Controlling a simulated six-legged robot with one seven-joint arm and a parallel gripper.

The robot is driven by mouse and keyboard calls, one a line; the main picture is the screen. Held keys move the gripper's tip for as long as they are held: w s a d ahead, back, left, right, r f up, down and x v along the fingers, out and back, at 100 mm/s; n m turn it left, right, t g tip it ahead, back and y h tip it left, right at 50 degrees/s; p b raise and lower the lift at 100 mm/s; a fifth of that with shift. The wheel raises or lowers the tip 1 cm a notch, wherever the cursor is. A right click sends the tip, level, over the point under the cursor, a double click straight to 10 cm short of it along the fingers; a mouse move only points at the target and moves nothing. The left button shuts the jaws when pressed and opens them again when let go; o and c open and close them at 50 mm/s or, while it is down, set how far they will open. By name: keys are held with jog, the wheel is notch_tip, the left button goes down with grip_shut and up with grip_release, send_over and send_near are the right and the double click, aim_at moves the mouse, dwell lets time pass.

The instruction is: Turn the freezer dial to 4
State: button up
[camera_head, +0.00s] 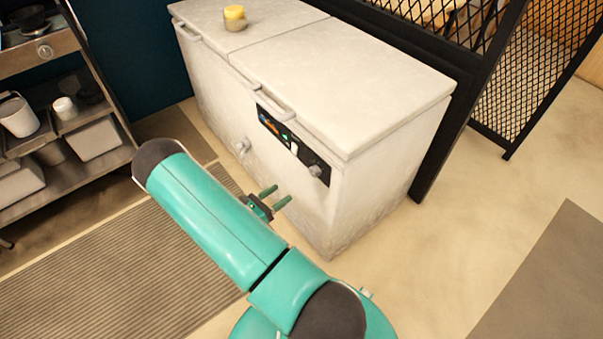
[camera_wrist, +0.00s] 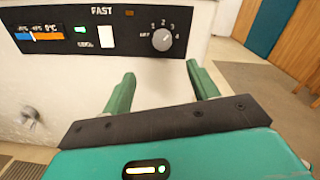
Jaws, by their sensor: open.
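The white chest freezer (camera_head: 310,85) stands in the middle of the head view with its lids closed. Its black control panel (camera_head: 292,146) is on the front face. The freezer dial (camera_head: 315,170) is a grey round knob at the panel's right end. My gripper (camera_head: 277,196) is open and empty, in front of the freezer and below the panel. In the wrist view its two green fingers (camera_wrist: 160,87) are apart, below the dial and not touching it.
A small yellow-topped jar (camera_head: 235,17) stands on the freezer lid. A metal shelf (camera_head: 65,170) with pots and containers is at the left. A black mesh partition (camera_head: 470,60) stands at the freezer's right. A striped mat (camera_head: 120,260) lies at the left; open floor is at the right.

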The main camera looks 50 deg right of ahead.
aim_at(312, 173)
jog(key=s+d, duration=0.1)
jog(key=d, duration=0.3)
jog(key=s+d, duration=0.1)
jog(key=d, duration=0.4)
jog(key=s+d, duration=0.1)
jog(key=d, duration=0.3)
jog(key=shift+d+r, duration=0.1)
jog(key=shift+d, duration=0.2)
jog(key=c, duration=1)
jog(key=shift+m, duration=0.4)
jog(key=m, duration=0.3)
jog(key=shift+m, duration=2.2)
